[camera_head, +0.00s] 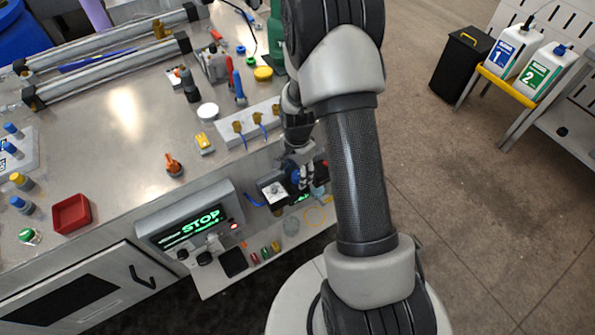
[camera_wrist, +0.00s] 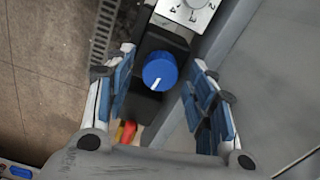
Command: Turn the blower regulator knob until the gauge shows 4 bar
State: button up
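The blue regulator knob (camera_wrist: 159,72) sits in the middle of the wrist view on a black block, with a white pointer line toward the lower left. The gauge (camera_wrist: 186,10) is cut off at the top edge; the numbers 2, 3 and 4 show, but I cannot read its needle. In the head view the gauge (camera_head: 275,190) is a small white dial at the front of the bench. My gripper (camera_wrist: 162,62) is open, with one blue-padded finger on each side of the knob and gaps between. My arm partly hides it in the head view (camera_head: 303,172).
A grey panel with a green STOP display (camera_head: 198,222) stands left of the gauge. Below it, a small shelf (camera_head: 213,287) holds several coloured items. A red tray (camera_head: 71,213) lies on the bench. The floor at right is clear up to the black bin (camera_head: 460,64).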

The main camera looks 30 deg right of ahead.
jog(key=c, duration=1)
jog(key=shift+c, duration=0.2)
jog(key=shift+n, duration=0.4)
jog(key=n, duration=0.3)
jog(key=shift+n, duration=0.3)
jog(key=n, duration=0.3)
jog(key=shift+n+p, duration=0.35)
jog(key=shift+n, duration=0.05)
jog(key=n, duration=0.3)
jog(key=shift+n, duration=2.1)
